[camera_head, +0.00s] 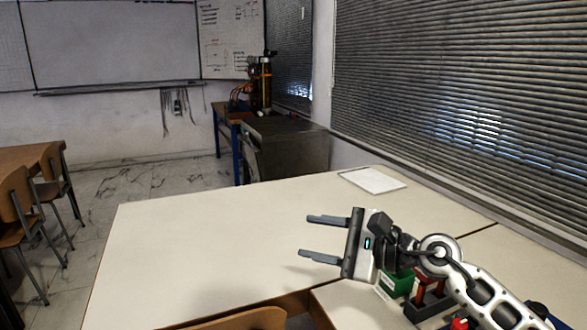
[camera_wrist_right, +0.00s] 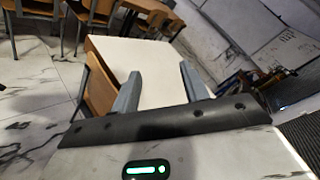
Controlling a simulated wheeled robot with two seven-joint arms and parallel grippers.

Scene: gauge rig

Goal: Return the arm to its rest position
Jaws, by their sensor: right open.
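My right gripper (camera_head: 325,237) reaches in from the lower right in the head view, above the white table (camera_head: 200,235). Its two grey fingers point left, are spread apart and hold nothing. In the right wrist view, the gripper (camera_wrist_right: 160,85) shows both fingers apart with the white table top (camera_wrist_right: 145,58) beyond them. My left gripper is in neither view.
A green block (camera_head: 396,283) and a dark holder with red parts (camera_head: 430,300) sit under my right arm, partly hidden by it. A white flat panel (camera_head: 372,180) lies at the back of the table. A wooden chair back (camera_head: 245,320) stands at the near edge. The left part of the table is clear.

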